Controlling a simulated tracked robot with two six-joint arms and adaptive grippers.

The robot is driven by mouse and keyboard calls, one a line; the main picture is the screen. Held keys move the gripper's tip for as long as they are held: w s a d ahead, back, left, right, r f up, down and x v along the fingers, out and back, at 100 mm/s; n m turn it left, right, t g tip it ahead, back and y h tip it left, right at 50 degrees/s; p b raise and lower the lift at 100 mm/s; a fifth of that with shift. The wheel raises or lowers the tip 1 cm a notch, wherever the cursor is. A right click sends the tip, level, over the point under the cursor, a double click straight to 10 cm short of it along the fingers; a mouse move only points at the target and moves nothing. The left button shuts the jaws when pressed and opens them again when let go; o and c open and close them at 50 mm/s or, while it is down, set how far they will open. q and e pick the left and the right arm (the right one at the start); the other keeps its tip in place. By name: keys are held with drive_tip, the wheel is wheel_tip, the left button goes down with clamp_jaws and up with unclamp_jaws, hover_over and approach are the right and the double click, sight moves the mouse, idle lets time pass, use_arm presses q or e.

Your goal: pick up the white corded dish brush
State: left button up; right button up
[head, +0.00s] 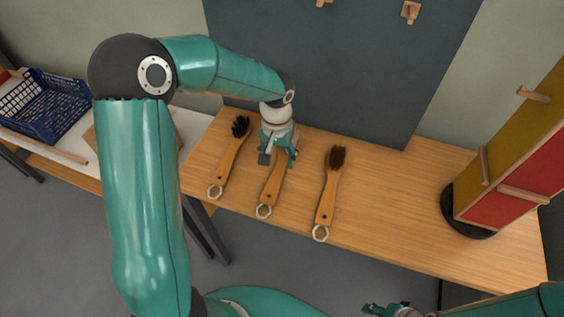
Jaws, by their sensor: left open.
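Three wooden-handled brushes with pale cord loops lie on the wooden table. The left brush (227,166) has black bristles and the right brush (328,192) has dark brown bristles. The middle brush (269,192) shows only its handle and loop; its bristle end is hidden under my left gripper, so I cannot see whether its bristles are white. My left gripper (278,160) is open and points down over the upper part of the middle brush. I cannot tell whether it touches it. My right gripper (388,310) is at the bottom edge, partly cut off, away from the brushes.
A dark panel (330,60) with wooden pegs stands behind the table (400,205). A yellow and red pegged stand (505,165) on a round black base is at the right. A blue crate (45,105) is at the far left. The table between brushes and stand is clear.

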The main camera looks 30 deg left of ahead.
sight(279, 172)
use_arm(q)
drive_tip(key=f, duration=0.3)
drive_tip(key=f+p, duration=0.1)
drive_tip(key=f, duration=0.1)
drive_tip(key=shift+s+d, duration=0.25)
drive_tip(key=shift+s, duration=0.05)
clamp_jaws()
drive_tip(key=shift+r, duration=0.2)
wheel_tip(279, 172, up, 20)
drive_tip(key=shift+f+b, duration=0.15)
drive_tip(key=shift+b, duration=0.25)
